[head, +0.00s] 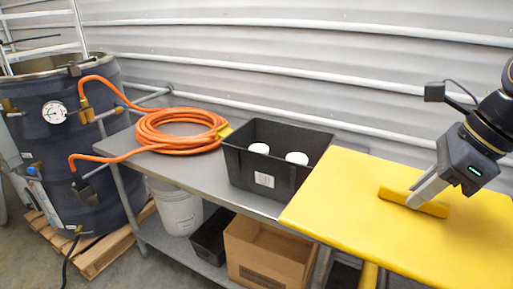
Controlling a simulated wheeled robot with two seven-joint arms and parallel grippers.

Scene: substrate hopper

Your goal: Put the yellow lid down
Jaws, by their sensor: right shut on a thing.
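The yellow lid (345,208) is a broad flat panel at the right of the head view, with a raised yellow bar handle (392,194) on its top. My right gripper (425,192) comes in from the right and is shut on this handle. The lid's right side runs out of the picture. What lies under the lid is mostly hidden, so I cannot tell whether it rests on something. A yellow post (368,276) shows below its front edge. My left gripper is not in view.
A grey metal bench (190,180) stands left of the lid, with a black bin (240,172) holding white-topped containers and a coiled orange hose (165,140). A cardboard box (262,262) and white bucket (177,212) sit below. A dark drum (105,150) stands far left.

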